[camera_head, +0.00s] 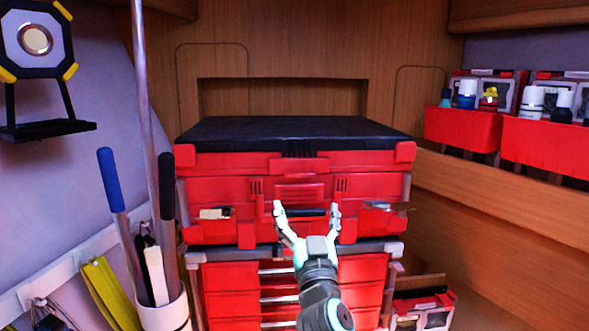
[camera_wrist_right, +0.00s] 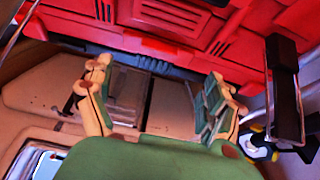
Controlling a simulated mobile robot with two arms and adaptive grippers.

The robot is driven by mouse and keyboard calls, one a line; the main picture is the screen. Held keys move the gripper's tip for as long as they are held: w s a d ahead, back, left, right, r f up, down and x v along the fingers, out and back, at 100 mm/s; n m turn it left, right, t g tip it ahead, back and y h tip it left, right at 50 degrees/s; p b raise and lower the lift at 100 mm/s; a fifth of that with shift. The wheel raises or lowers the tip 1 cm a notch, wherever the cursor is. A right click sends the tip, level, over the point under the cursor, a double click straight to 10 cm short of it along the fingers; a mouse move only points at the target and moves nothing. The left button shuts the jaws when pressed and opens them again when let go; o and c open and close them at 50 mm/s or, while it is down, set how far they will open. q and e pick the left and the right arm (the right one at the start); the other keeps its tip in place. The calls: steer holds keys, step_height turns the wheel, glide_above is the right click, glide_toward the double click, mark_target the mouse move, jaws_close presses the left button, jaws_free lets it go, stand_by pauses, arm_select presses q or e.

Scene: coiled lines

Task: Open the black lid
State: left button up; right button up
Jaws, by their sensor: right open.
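The black lid (camera_head: 290,131) lies flat and closed on top of the red toolbox (camera_head: 235,191) in the middle of the head view. My right gripper (camera_head: 307,208) is open, its two fingers pointing up in front of the toolbox's front face, below the lid. A dark handle bar (camera_head: 303,212) shows between the fingers; I cannot tell whether they touch it. In the right wrist view my open gripper (camera_wrist_right: 157,85) has nothing between its fingers, and the red toolbox front (camera_wrist_right: 200,35) spans the top. My left gripper is not in view.
Red drawers (camera_head: 228,305) stand below the toolbox. A white holder (camera_head: 165,314) with long-handled tools stands at the left. Red bins (camera_head: 463,128) with bottles sit on the right shelf. A wooden recess (camera_head: 283,97) lies behind the lid, with open space above it.

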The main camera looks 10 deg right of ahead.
mark_target(300, 176)
steer(key=p+x, duration=0.3)
steer(key=x, duration=0.8)
steer(key=shift+f, duration=0.1)
steer(key=c, duration=1.7)
steer(key=shift+w, duration=0.1)
